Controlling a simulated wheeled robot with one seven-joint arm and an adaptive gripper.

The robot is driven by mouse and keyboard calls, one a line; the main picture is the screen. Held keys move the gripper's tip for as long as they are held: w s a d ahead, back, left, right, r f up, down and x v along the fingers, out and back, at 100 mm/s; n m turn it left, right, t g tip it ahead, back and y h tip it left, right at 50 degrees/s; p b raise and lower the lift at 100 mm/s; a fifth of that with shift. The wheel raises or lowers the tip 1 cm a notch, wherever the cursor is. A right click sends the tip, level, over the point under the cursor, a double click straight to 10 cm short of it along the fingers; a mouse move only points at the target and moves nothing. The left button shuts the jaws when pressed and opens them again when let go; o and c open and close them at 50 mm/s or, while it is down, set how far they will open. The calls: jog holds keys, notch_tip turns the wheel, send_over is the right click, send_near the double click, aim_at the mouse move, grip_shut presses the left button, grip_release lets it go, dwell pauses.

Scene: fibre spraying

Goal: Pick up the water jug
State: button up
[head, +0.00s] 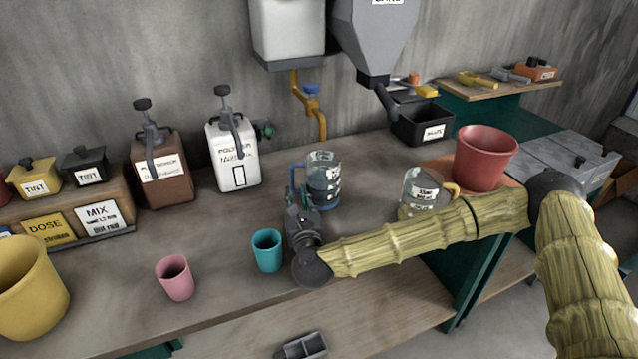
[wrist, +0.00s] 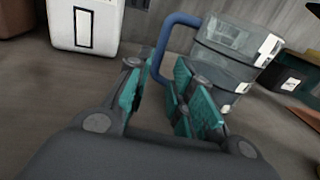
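A clear jug with a blue handle (head: 323,181) stands upright on the bench below the yellow pipe with the blue valve; I take it as the water jug, though its label is too small to read. Its blue handle (wrist: 178,22) faces my gripper in the wrist view. My gripper (head: 299,200) is low over the bench, just in front of the handle. In the wrist view its teal-padded fingers (wrist: 166,72) are apart, with the handle's lower part showing between and beyond them. I cannot tell whether either finger touches it.
A teal cup (head: 267,251) stands close left of my gripper, and a pink cup (head: 175,278) further left. A second clear jug with a yellow handle (head: 424,190) and a red bucket (head: 485,157) are to the right. White (head: 232,157) and brown containers stand behind left.

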aim_at(293, 184)
jog(key=w, duration=0.2)
jog(key=w+p, duration=0.1)
jog(key=w+a+p, duration=0.1)
jog(key=w, duration=0.1)
jog(key=shift+w+r, duration=0.1)
jog(key=shift+w, duration=0.85)
grip_shut()
